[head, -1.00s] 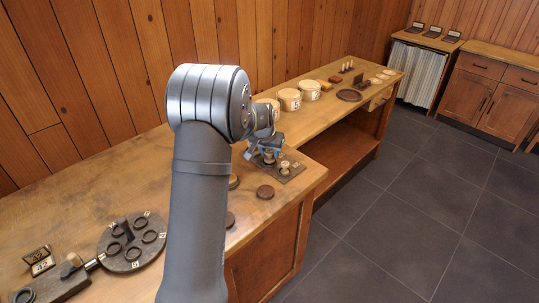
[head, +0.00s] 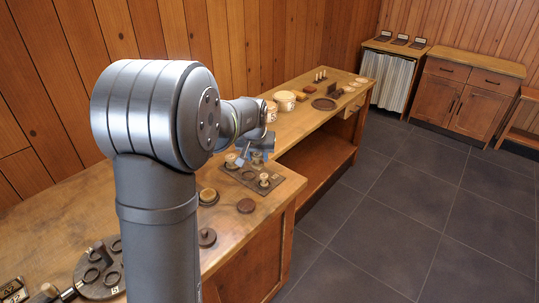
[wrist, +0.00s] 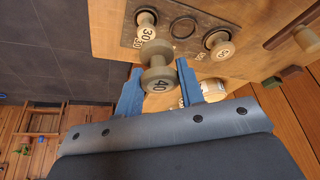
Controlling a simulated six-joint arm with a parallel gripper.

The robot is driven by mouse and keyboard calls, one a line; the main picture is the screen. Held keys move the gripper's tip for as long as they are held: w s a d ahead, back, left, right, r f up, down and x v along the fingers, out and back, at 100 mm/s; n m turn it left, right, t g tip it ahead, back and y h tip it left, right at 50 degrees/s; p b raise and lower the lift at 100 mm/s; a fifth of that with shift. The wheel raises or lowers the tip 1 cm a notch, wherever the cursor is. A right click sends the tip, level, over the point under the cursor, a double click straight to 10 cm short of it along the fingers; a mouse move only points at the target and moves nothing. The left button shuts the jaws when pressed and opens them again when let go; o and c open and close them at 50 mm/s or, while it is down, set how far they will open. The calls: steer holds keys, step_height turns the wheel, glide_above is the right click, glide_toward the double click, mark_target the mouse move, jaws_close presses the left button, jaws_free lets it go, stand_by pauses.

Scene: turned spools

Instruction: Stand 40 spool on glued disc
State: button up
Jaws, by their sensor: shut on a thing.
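The 40 spool (wrist: 158,76) is a turned, pale wooden spool with "40" on its end. In the wrist view it sits between the two blue fingers of my gripper (wrist: 160,88), which is shut on it. In the head view my gripper (head: 256,146) is just over the dark spool board (head: 246,178), and the spool is hard to make out there. I cannot tell which disc is glued.
On the board stand a 30 spool (wrist: 146,30) and another numbered spool (wrist: 220,46), with an empty ring (wrist: 183,27) between them. A dark round tray (head: 95,270) with rings is at the lower left. Pale tubs (head: 285,100) stand farther back.

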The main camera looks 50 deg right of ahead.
steer(key=w+a+f+n+t+y, duration=0.1)
steer(key=w+a+n, duration=0.4)
steer(key=w+a, duration=0.7)
steer(key=shift+s+a+f, duration=0.25)
steer(key=shift+s+f, duration=0.05)
steer(key=shift+f, duration=0.8)
steer(key=shift+s+a+f, duration=0.25)
steer(key=shift+a+f, duration=0.05)
steer(key=shift+f, duration=0.75)
steer(key=shift+s+a+f, duration=0.25)
steer(key=shift+s+f, duration=0.05)
steer(key=shift+f, duration=0.8)
steer(key=shift+f, duration=0.8)
steer(key=o, duration=1)
steer(key=shift+r, duration=0.1)
steer(key=shift+r, duration=4.2)
